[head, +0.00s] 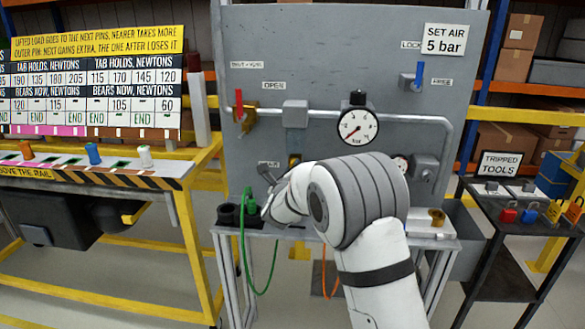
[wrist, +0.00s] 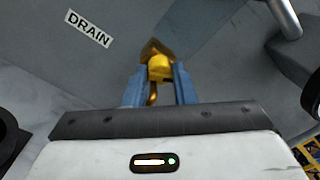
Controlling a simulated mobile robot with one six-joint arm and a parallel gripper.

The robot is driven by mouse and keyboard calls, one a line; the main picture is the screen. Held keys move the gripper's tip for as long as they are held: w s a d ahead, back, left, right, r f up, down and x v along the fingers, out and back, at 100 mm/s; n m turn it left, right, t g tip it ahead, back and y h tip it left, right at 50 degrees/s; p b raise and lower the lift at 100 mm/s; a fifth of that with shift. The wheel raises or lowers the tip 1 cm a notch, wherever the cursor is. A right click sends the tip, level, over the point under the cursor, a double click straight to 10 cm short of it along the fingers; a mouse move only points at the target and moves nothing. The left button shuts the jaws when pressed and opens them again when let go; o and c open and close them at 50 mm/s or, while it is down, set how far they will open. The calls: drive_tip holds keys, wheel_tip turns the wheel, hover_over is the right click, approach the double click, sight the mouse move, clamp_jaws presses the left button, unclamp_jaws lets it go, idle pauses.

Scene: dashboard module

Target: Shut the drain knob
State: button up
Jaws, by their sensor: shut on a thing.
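The brass-yellow drain knob (wrist: 159,68) shows in the wrist view, just below and to the right of the DRAIN label (wrist: 88,28). My gripper (wrist: 160,72) has its two blue fingers on either side of the knob and is shut on it. The knob's lower part and the contact faces are partly hidden between the fingers. The knob's turn position cannot be told. In the head view my arm hides the gripper; a small yellow part (head: 294,160) shows under a grey box on the panel.
The grey panel (head: 330,30) carries a pressure gauge (head: 358,126), a red-handled valve (head: 240,105), a blue lever (head: 419,75) and pipes. A green hose (head: 243,255) and an orange hose (head: 324,270) hang in front. A tool table (head: 510,230) stands right, a rack left.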

drive_tip(key=n+p, duration=0.5)
drive_tip(key=n, duration=0.7)
drive_tip(key=shift+f+y, duration=0.15)
drive_tip(key=shift+y, duration=0.15)
drive_tip(key=shift+n, duration=0.3)
drive_tip(key=o, duration=1)
drive_tip(key=s, duration=0.8)
drive_tip(key=shift+f, duration=0.15)
drive_tip(key=shift+w+a, duration=0.1)
